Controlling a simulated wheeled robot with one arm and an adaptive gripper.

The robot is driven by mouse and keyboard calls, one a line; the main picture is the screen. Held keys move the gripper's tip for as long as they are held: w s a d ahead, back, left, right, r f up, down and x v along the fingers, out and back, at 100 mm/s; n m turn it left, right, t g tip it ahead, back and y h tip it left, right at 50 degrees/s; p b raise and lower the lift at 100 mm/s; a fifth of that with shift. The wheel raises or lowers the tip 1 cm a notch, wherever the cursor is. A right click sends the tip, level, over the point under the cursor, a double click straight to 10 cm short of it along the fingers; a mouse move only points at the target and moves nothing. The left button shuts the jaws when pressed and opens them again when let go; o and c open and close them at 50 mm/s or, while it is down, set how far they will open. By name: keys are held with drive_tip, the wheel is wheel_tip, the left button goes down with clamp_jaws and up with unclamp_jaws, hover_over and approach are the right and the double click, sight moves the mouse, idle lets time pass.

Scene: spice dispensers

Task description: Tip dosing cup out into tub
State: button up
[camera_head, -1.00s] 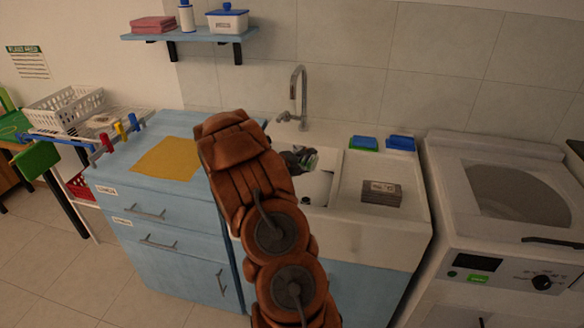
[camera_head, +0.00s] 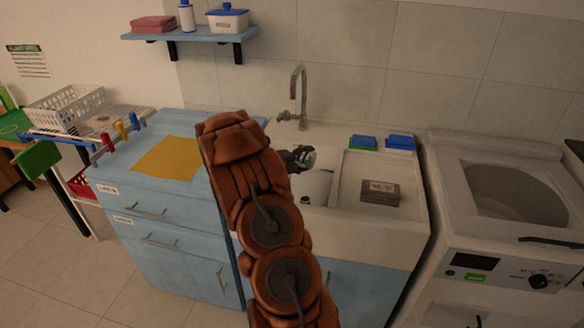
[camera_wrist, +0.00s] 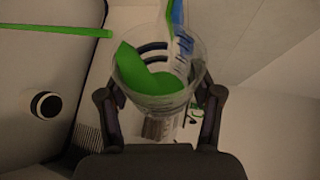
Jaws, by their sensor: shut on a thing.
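The clear dosing cup (camera_wrist: 160,98) with dark markings is held between the two fingers of my gripper (camera_wrist: 160,112) in the wrist view. A green shape (camera_wrist: 143,76) shows in or through the cup; I cannot tell which. In the head view my gripper (camera_head: 300,157) is over the sink, largely behind my arm, with the cup (camera_head: 309,161) tilted at its end. A pale rounded form (camera_head: 316,187) lies below in the basin; I cannot tell whether it is the tub. A white tub (camera_head: 228,21) with a blue lid stands on the wall shelf.
The tap (camera_head: 300,95) rises behind the sink. A grey block (camera_head: 381,192) lies on the drainboard (camera_head: 352,207), with blue and green sponges (camera_head: 400,144) behind. A washing machine (camera_head: 510,200) stands right. A yellow mat (camera_head: 168,158) lies on the blue cabinet (camera_head: 120,180).

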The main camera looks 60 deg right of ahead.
sight(310, 167)
drive_tip(key=shift+w+r+n+g+h+p, duration=0.2)
drive_tip(key=shift+r+n+g+h+p, duration=0.15)
drive_tip(key=shift+n+p, duration=0.2)
idle(0.7)
drive_tip(key=m+b, duration=0.1)
drive_tip(key=s+f+m+t+y+b, duration=0.1)
drive_tip(key=b, duration=0.1)
drive_tip(key=shift+s+f, duration=0.15)
drive_tip(key=shift+f, duration=0.15)
drive_tip(key=shift+s+r+m+t, duration=0.1)
drive_tip(key=shift+r+m+t, duration=0.05)
drive_tip(key=shift+m+t, duration=0.1)
drive_tip(key=shift+s+b, duration=0.1)
drive_tip(key=shift+b, duration=0.3)
drive_tip(key=shift+s+f+b, duration=0.2)
drive_tip(key=shift+f+b, duration=0.1)
drive_tip(key=shift+b, duration=0.25)
drive_tip(key=shift+f+m+b, duration=0.1)
drive_tip(key=shift+m+b, duration=0.2)
drive_tip(key=shift+b, duration=0.55)
drive_tip(key=f+m+t+b, duration=0.1)
drive_tip(key=b, duration=0.5)
drive_tip(key=shift+s+y+b, duration=0.1)
drive_tip(key=shift+y+b, duration=0.25)
drive_tip(key=m+t+b, duration=0.1)
drive_tip(key=b, duration=0.2)
drive_tip(key=shift+f, duration=0.15)
